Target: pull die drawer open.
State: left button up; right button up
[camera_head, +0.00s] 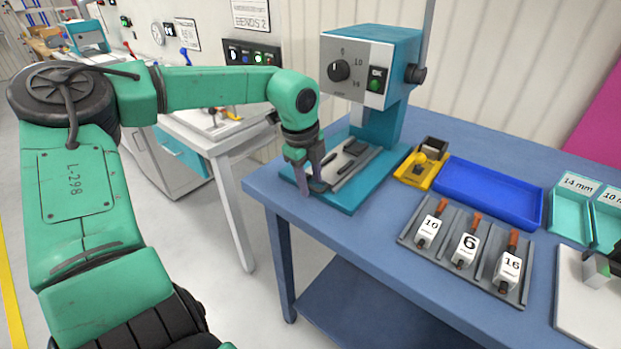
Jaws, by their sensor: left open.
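The teal press (372,65) stands on the blue table, with a dial and a green button on its grey face. Its teal base (352,200) carries a grey slotted part (357,160) with dark pieces, which may be the die drawer; I cannot tell how far it is open. My left gripper (312,189) points down at the left front of this base, open, with its fingers at the end of the grey part. Whether the fingers touch it is unclear, and the gripper hides part of it. My right gripper is not in view.
A grey rack (482,284) holds dies marked 10, 6 and 16. Behind it are a yellow holder (422,166) and a blue tray (488,190). Teal bins (572,210) and a white board (580,310) are at the right. The blue table's (360,240) front left is clear.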

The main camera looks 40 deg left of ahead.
pick_arm(q)
grip_shut()
dwell(1.4)
